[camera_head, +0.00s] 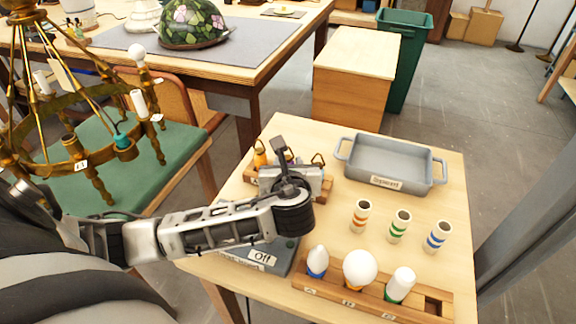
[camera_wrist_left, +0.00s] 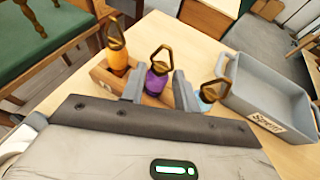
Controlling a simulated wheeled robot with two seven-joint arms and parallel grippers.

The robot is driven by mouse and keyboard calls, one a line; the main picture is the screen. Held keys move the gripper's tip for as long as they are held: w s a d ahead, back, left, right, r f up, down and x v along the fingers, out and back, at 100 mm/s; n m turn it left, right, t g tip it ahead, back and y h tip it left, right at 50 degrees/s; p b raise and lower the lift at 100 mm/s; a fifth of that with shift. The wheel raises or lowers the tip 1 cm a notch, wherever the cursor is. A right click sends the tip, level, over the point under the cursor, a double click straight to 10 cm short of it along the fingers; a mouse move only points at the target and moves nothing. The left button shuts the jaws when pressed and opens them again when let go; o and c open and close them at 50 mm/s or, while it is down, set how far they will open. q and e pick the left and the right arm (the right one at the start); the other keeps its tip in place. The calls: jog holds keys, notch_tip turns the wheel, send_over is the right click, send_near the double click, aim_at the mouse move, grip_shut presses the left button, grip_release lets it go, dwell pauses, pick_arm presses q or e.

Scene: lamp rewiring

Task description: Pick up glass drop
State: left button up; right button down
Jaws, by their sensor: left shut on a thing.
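A small wooden rack (camera_wrist_left: 98,73) holds three glass drops with brass loops. The orange drop (camera_wrist_left: 117,58) stands at the left and the pale clear drop (camera_wrist_left: 211,92) at the right. The purple drop (camera_wrist_left: 157,82) is in the middle, between the two fingers of my left gripper (camera_wrist_left: 158,90), which is shut on it. The drop looks upright and still at the rack; its lower end is hidden by the gripper. In the head view, my left gripper (camera_head: 286,165) covers most of the rack, and the orange drop (camera_head: 260,156) shows beside it. My right gripper is not in view.
A grey labelled tray (camera_head: 384,181) stands right of the rack. Several striped tubes (camera_head: 399,225) stand in front of it. A bulb rack (camera_head: 372,296) lies at the near edge, beside a grey switch box (camera_head: 262,258). A brass chandelier (camera_head: 70,110) is at the left.

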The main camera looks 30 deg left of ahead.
pick_arm(q)
jog(key=shift+r, duration=0.6)
notch_tip(320, 180, up, 2)
jog(key=shift+s+d+r, duration=0.1)
jog(key=shift+r, duration=0.15)
jog(key=w+r+v, duration=0.1)
jog(key=r+v, duration=0.2)
jog(key=v, duration=1.3)
